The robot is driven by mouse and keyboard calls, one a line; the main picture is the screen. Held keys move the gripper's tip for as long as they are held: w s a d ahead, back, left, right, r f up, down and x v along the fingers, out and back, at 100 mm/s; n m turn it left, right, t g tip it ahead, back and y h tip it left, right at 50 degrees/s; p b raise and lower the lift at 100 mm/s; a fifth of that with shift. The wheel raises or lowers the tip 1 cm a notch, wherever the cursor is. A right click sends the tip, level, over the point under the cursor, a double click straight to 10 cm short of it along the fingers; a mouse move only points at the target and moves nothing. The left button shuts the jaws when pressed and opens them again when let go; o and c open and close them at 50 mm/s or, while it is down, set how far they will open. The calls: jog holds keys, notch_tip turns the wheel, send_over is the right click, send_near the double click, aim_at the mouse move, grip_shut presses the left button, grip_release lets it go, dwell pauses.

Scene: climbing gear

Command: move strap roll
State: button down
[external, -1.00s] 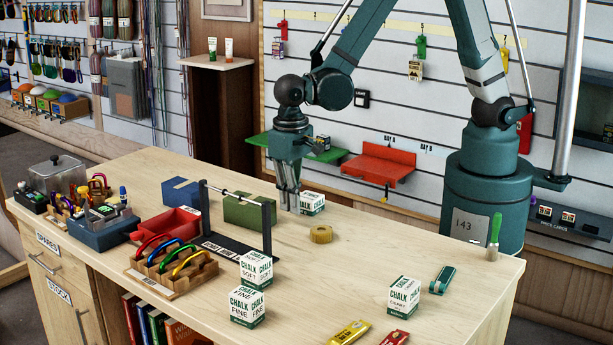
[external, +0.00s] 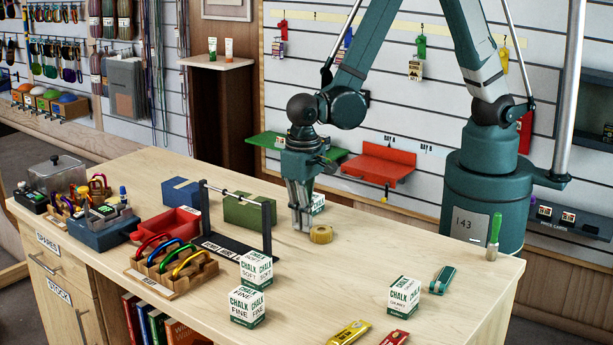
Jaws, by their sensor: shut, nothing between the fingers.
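The strap roll (external: 321,234) is a small tan ring lying flat on the wooden counter, right of the black stand. My gripper (external: 301,229) points down with its fingers shut and empty. Its fingertips are low, close to the counter, just left of and slightly behind the roll. I cannot tell whether they touch the roll.
A black stand with a rod (external: 267,230) is left of my gripper. Chalk boxes (external: 256,268) stand in front, another (external: 404,296) at the right. A green-handled tool (external: 494,232) stands near my base. The counter (external: 350,275) right of the roll is clear.

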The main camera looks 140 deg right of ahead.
aim_at(355, 250)
jog(key=shift+a, duration=0.1)
jog(key=a+b, duration=0.5)
jog(key=a, duration=1.5)
jog(key=shift+a+b, duration=0.1)
jog(key=shift+b, duration=0.2)
jog(key=shift+d, duration=1.15)
jog(key=shift+d+b, duration=0.4)
jog(key=shift+d, duration=0.55)
notch_tip(355, 250, up, 10)
jog(key=p, duration=0.1)
jog(key=shift+a, duration=0.1)
jog(key=shift+a+r, duration=0.1)
